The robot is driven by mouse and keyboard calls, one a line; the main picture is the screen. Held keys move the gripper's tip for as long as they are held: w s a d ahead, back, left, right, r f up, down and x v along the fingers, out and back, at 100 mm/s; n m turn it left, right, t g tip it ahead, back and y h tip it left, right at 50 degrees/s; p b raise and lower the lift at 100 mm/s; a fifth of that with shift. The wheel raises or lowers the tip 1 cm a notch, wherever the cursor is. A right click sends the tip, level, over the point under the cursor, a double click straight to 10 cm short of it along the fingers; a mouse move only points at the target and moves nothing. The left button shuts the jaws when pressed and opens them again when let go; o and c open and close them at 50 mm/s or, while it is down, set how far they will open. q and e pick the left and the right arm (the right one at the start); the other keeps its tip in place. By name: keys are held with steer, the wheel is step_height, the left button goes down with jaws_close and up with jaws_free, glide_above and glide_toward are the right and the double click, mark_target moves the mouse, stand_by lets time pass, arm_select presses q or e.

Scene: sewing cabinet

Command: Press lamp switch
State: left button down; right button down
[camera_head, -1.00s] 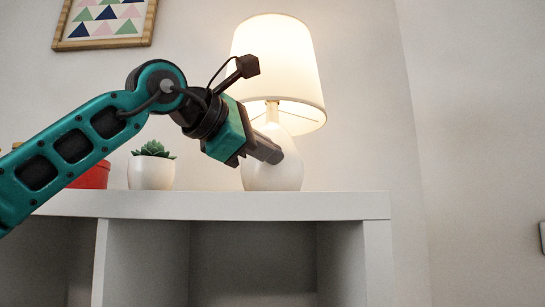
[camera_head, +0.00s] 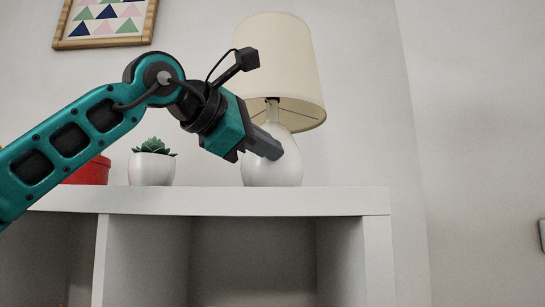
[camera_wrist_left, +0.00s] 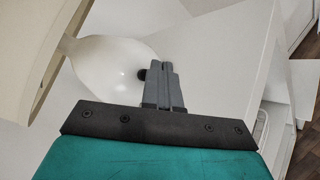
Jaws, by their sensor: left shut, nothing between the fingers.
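The table lamp has a cream shade (camera_head: 275,68) and a rounded white base (camera_head: 278,174). It stands upright on the white cabinet and its bulb is dark. In the left wrist view the lamp base (camera_wrist_left: 105,62) has a small dark round switch (camera_wrist_left: 141,74) on its side. My left gripper (camera_head: 274,150) is shut and empty, with its fingertips in front of the lamp base. In the left wrist view the fingertips (camera_wrist_left: 161,66) are right beside the switch; I cannot tell whether they touch it. My right gripper is not in view.
The white cabinet (camera_head: 220,201) has open compartments below its top. A succulent in a white pot (camera_head: 152,170) and a red pot (camera_head: 90,173) stand left of the lamp. A framed triangle picture (camera_head: 105,22) hangs on the wall. The cabinet top right of the lamp is clear.

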arm_select(q)
steer(key=shift+s, duration=0.1)
steer(key=shift+s+b, duration=0.25)
steer(key=shift+b, duration=0.05)
steer(key=s+b, duration=0.2)
steer(key=s, duration=0.1)
steer(key=shift+s+f, duration=0.1)
steer(key=shift+s, duration=1.05)
